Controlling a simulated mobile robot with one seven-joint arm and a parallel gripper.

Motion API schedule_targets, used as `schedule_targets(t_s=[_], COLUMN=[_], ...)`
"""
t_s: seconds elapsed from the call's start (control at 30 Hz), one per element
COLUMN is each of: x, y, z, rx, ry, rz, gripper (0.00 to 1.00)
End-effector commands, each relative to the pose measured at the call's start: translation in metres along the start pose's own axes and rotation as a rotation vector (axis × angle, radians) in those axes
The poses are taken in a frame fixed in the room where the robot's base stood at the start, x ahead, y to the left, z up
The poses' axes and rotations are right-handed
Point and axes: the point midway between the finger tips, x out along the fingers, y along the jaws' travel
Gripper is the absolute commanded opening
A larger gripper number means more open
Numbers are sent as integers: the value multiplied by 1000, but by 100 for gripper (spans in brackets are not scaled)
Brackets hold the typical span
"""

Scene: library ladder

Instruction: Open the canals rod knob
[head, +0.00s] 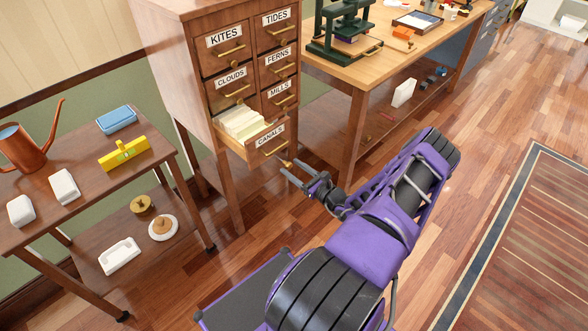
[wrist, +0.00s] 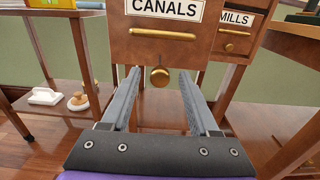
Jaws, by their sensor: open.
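The CANALS drawer (head: 262,146) is pulled out of the wooden card cabinet, showing cream cards (head: 241,123) inside. In the wrist view its front (wrist: 165,48) carries a label and a brass bar handle (wrist: 162,29). My gripper (head: 290,172) is open in front of the drawer. In the wrist view its two fingers point at the drawer, one on each side of the knob. I cannot tell whether either finger touches it.
The cabinet's other drawers, such as MILLS (head: 279,93) and CLOUDS (head: 232,87), are shut. A side table (head: 93,187) with a watering can (head: 32,148) stands left. A workbench (head: 357,72) stands right. Open wooden floor lies right of my arm, with a rug (head: 530,240).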

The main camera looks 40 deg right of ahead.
Motion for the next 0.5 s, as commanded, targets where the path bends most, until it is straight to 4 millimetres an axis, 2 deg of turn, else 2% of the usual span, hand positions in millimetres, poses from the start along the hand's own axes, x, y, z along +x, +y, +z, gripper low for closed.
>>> schedule_targets(t_s=[0.13, 0.23, 0.5], x=[-9, -24, -90], y=[0, -1, -1], z=[0, 0, 0], rx=[0, 1, 1], ry=[2, 2, 2], rz=[-1, -3, -4], gripper=[61, 61, 61])
